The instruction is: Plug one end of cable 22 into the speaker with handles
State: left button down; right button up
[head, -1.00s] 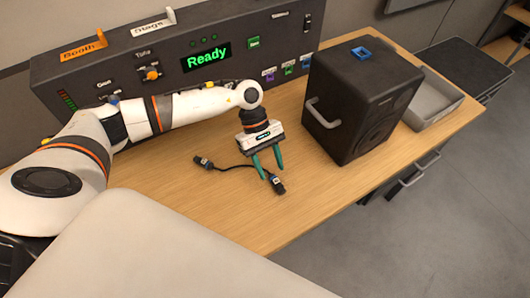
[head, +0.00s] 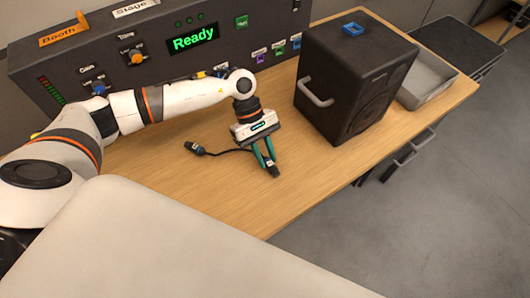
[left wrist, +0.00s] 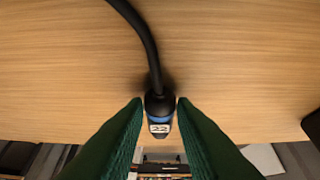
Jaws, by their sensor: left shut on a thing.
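Cable 22 is a short black cable (head: 228,151) on the wooden table, with a black plug at each end. My left gripper (head: 269,163) points down and is shut on the near plug (head: 274,171). In the left wrist view that plug (left wrist: 159,127) sits between the green fingers, with a blue band and a white "22" label. The other plug (head: 197,149) lies on the table to the left. The speaker with handles (head: 345,80) is a black box to the right of the gripper, with a grey handle (head: 316,93) facing it. A blue square part (head: 353,29) is on its top. My right gripper is out of view.
A dark control panel (head: 150,80) with knobs and a green "Ready" display (head: 193,39) stands along the back. A grey tray (head: 428,80) is right of the speaker. The table front (head: 255,210) is clear.

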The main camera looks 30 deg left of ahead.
aim_at(265, 157)
pick_arm(q)
jog(key=shift+r+p, duration=0.95)
jog(key=shift+r, duration=1.55)
jog(key=shift+r, duration=0.1)
